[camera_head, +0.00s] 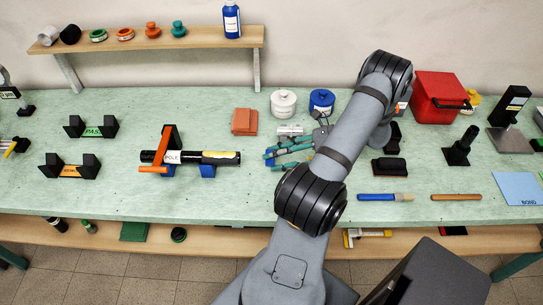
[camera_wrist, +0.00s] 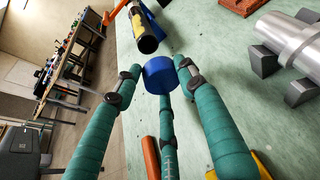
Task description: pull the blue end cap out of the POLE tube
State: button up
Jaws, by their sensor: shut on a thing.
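The black POLE tube (camera_head: 195,157) lies level on blue supports, with a white POLE label and a yellow label near its right end. In the wrist view, the tube's end (camera_wrist: 148,45) looks open and dark. My gripper (camera_head: 272,154) is to the right of the tube. Its green fingers are shut on the blue end cap (camera_wrist: 160,75), which sits between the fingertips (camera_wrist: 158,82). The cap is out of the tube, with a visible gap between them. In the head view the cap is small and partly hidden by the fingers.
An orange clamp (camera_head: 168,150) stands over the tube's left part. A white jar (camera_head: 283,103) and a blue jar (camera_head: 321,101) are behind my gripper. An orange block (camera_head: 244,121) lies behind the tube's right end. The bench in front of my gripper is mostly clear.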

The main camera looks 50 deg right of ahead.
jog(key=shift+s, duration=0.1)
jog(key=shift+s+d, duration=0.9)
jog(key=shift+s, duration=0.15)
jog(key=shift+s+d+b, duration=0.4)
jog(key=shift+s+d, duration=0.6)
jog(key=shift+s, duration=0.15)
jog(key=shift+r, duration=0.15)
